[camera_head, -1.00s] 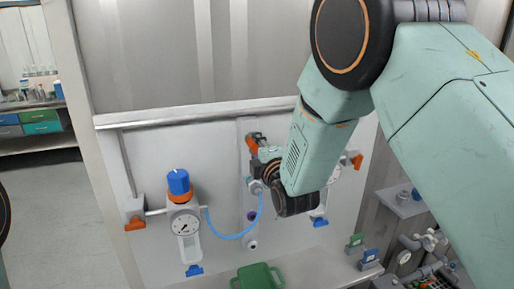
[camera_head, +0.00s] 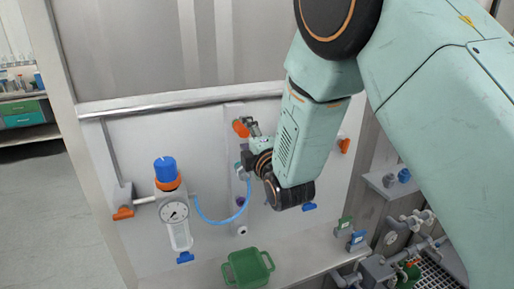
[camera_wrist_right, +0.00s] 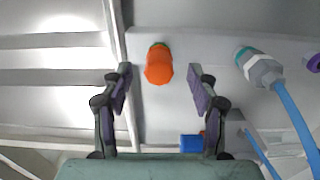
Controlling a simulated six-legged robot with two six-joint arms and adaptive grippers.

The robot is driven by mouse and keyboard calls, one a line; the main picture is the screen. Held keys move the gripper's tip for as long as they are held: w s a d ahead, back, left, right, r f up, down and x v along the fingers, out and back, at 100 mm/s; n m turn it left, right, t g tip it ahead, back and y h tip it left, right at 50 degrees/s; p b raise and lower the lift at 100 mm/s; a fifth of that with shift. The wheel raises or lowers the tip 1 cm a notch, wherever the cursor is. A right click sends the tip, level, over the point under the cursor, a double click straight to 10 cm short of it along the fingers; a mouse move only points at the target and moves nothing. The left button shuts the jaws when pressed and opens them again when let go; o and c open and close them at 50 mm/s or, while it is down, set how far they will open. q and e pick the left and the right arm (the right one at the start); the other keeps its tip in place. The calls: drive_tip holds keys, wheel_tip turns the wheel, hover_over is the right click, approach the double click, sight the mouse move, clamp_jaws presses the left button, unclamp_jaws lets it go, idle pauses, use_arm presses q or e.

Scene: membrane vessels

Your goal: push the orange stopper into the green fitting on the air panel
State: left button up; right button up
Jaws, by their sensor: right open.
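The orange stopper (camera_head: 240,128) is on the upper middle of the white air panel (camera_head: 130,150). In the right wrist view the stopper (camera_wrist_right: 158,70) sits between my two fingers, with a gap on each side. A thin rim of the green fitting (camera_wrist_right: 158,45) shows just behind it; the rest is hidden by the stopper. I cannot tell how deep the stopper sits. My right gripper (camera_wrist_right: 160,80) is open and empty, facing the panel; it also shows just right of the stopper in the head view (camera_head: 254,130). My left gripper is out of view.
Below the stopper, a grey fitting with a teal ring (camera_wrist_right: 243,55) carries a blue tube (camera_head: 222,222) to a gauge (camera_head: 174,211) with a blue knob (camera_head: 165,168). A green tray (camera_head: 236,280) stands on the ledge below. Valves and pipes (camera_head: 380,268) crowd the lower right.

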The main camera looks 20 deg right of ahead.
drive_tip(key=s, duration=0.9)
drive_tip(key=shift+d, duration=0.15)
drive_tip(key=shift+s, duration=0.1)
